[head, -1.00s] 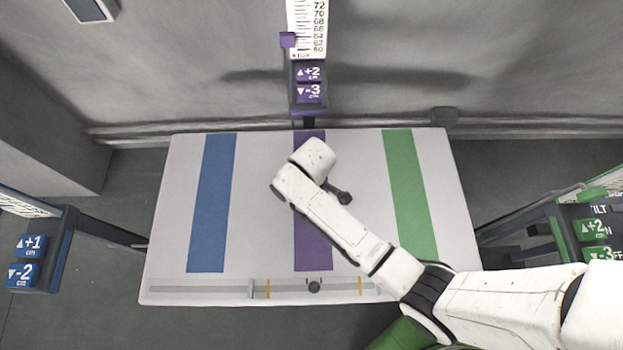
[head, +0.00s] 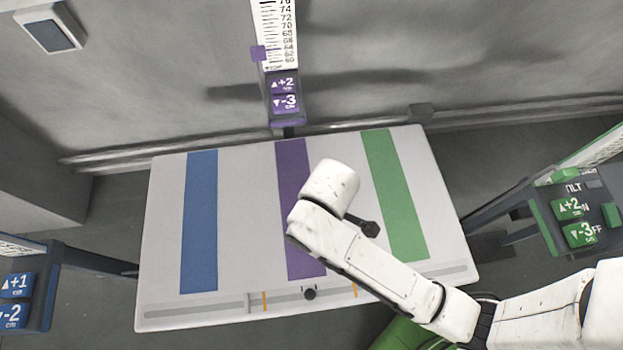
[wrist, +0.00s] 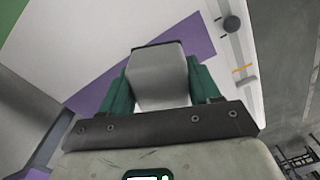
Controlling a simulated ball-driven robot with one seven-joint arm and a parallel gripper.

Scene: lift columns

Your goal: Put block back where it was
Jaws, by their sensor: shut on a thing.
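In the wrist view, my gripper (wrist: 160,78) is shut on a light grey block (wrist: 162,82), with a dark green finger on each side of it. The block is over the purple stripe (wrist: 200,46) of the white table in this picture; I cannot tell the height gap. In the head view, the block and my fingers are hidden behind my own white wrist, which is over the table (head: 230,235) between the purple stripe (head: 292,160) and the green stripe (head: 392,185). The blue stripe (head: 200,225) is bare.
The table's front edge has a slot with a dark round knob (head: 310,294) and orange marks. A purple button column (head: 284,92) with a scale stands behind the table, a blue one (head: 18,285) at left, a green one (head: 575,220) at right. The table's left half is clear.

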